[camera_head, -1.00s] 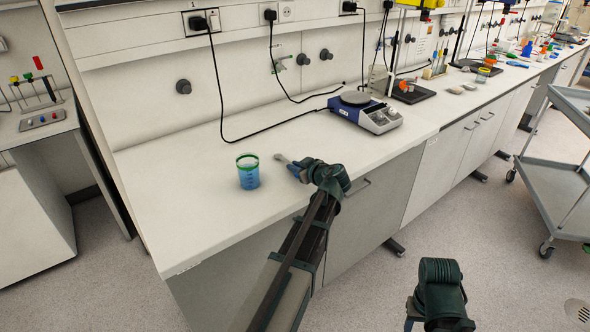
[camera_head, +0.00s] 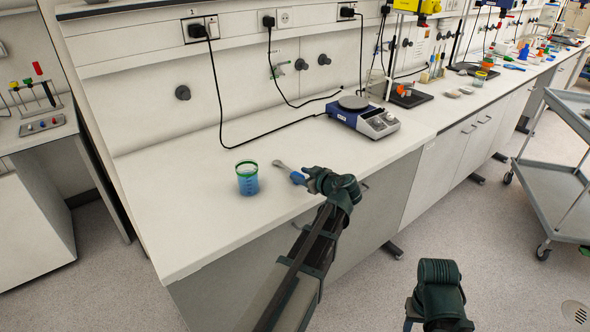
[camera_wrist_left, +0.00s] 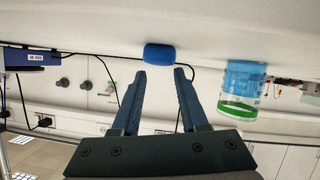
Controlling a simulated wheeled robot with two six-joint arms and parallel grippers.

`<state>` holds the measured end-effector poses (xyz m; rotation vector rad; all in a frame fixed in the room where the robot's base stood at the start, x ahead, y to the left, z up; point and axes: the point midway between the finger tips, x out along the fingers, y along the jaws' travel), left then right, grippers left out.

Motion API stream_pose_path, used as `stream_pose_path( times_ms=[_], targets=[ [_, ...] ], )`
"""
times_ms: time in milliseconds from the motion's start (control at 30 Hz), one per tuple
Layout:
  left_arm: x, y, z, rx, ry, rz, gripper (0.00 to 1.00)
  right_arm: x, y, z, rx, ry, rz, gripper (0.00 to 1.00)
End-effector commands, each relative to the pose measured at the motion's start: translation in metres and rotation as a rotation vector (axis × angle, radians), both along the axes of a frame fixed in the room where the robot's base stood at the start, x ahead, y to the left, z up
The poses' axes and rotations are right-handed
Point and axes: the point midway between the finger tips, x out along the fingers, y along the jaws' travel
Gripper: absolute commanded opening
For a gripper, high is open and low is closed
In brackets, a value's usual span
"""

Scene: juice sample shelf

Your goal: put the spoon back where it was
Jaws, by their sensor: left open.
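The spoon (camera_head: 282,166) lies on the white bench top with its grey end toward the wall and its blue handle toward my left gripper (camera_head: 308,176). In the left wrist view, which looks upside down, the blue handle end (camera_wrist_left: 160,53) shows just beyond the fingertips. My left gripper (camera_wrist_left: 163,72) is open and empty there, with a gap between its fingers and the handle. The rest of the spoon is hidden in that view. My right arm shows at the lower right of the head view, but its gripper does not.
A beaker with blue liquid and a green rim (camera_head: 247,178) stands left of the spoon; it also shows in the left wrist view (camera_wrist_left: 242,90). A hotplate (camera_head: 363,115) with black cables stands behind right. The bench front (camera_head: 218,245) is clear. A grey cart (camera_head: 550,180) stands at right.

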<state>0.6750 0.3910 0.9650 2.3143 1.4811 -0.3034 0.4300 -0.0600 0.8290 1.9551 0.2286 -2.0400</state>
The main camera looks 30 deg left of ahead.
Motion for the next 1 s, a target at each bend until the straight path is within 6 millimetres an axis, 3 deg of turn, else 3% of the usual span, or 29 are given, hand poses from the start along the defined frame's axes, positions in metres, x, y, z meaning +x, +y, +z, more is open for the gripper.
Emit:
stream_pose_path(
  times_ms=[100, 300, 767, 867, 1000],
  targets=[
    [-0.013, -0.022, 0.014, 0.000, 0.000, -0.002, 0.43, 0.000, 0.000, 0.014, 0.000, 0.000, 0.000, 0.50],
    [-0.024, -0.047, 0.023, 0.000, 0.000, -0.002, 0.43, 0.000, 0.000, 0.023, 0.000, 0.000, 0.000, 0.50],
    [-0.030, -0.058, 0.026, -0.001, 0.001, 0.001, 0.43, 0.000, 0.000, 0.026, 0.000, 0.000, 0.000, 0.50],
    [-0.035, -0.065, 0.020, -0.012, 0.046, -0.016, 0.43, 0.000, 0.000, 0.026, 0.000, 0.000, 0.000, 0.50],
    [-0.061, -0.104, -0.012, -0.073, 0.283, -0.120, 0.43, 0.000, 0.000, 0.026, 0.000, 0.000, 0.000, 0.50]
  ],
)
